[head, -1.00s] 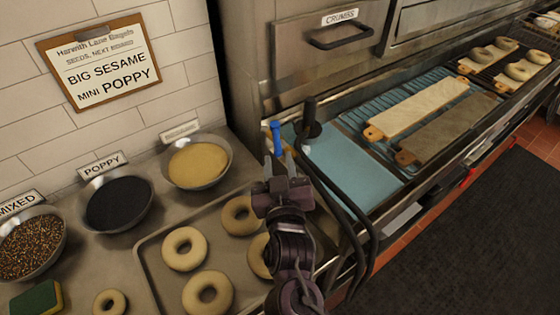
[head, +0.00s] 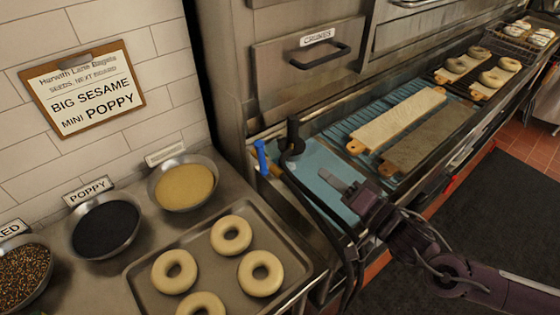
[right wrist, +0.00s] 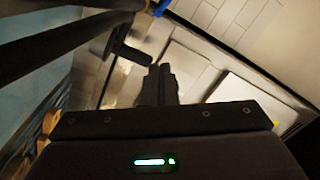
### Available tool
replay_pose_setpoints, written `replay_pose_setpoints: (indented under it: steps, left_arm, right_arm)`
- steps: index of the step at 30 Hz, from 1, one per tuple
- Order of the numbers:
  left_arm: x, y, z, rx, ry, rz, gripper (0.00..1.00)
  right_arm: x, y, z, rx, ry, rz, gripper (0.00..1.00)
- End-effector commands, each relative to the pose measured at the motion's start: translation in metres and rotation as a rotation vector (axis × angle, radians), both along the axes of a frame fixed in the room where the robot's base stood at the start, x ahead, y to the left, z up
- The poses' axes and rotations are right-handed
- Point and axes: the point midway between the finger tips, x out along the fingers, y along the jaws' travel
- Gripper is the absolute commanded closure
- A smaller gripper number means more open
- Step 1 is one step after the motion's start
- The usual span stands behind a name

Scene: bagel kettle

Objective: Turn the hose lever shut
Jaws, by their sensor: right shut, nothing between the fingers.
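The blue hose lever (head: 261,157) points up, leaning slightly left, above a brass-coloured fitting (head: 275,170) at the near left corner of the oven front. In the right wrist view, part of the blue lever (right wrist: 161,7) shows at the top edge. A black hose (head: 318,205) with an upright black handle (head: 293,138) stands just right of the lever. My right gripper (head: 337,182) is shut and empty, right of the lever and hose, apart from the lever. Its closed fingers (right wrist: 158,85) also show in the right wrist view. My left gripper is out of view.
A tray of bagels (head: 205,249) lies on the counter left of the hose, with seed bowls behind it, including poppy (head: 105,225). Bagel boards (head: 397,118) lie on the blue surface at right. The crumbs drawer (head: 318,62) is above. Dark floor mat (head: 500,200) is clear.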

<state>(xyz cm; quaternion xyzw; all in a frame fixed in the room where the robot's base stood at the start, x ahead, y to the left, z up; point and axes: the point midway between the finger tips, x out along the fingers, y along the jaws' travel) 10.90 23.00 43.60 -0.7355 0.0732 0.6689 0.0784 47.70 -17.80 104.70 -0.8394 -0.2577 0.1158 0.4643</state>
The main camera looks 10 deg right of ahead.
Motion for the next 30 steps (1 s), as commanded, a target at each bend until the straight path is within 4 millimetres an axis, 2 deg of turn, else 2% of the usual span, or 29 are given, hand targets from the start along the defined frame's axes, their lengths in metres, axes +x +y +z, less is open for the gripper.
replay_pose_setpoints:
  steps: [6, 10, 19, 23, 30]
  left_arm:
    - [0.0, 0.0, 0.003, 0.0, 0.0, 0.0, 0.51]
    - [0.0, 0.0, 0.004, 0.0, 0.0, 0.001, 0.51]
    - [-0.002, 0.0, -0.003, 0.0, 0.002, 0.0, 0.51]
    - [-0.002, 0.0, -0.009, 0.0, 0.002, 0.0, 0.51]
    - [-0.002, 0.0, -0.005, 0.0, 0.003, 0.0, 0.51]
  right_arm:
    - [-0.007, -0.01, 0.013, 0.156, 0.274, 0.136, 1.0]
    - [-0.01, -0.012, 0.015, 0.207, 0.375, 0.162, 1.0]
    - [0.0, -0.005, 0.013, 0.237, 0.407, 0.163, 1.0]
    - [0.01, 0.007, 0.013, 0.239, 0.403, 0.168, 1.0]
    - [0.035, 0.029, 0.011, 0.238, 0.404, 0.165, 1.0]
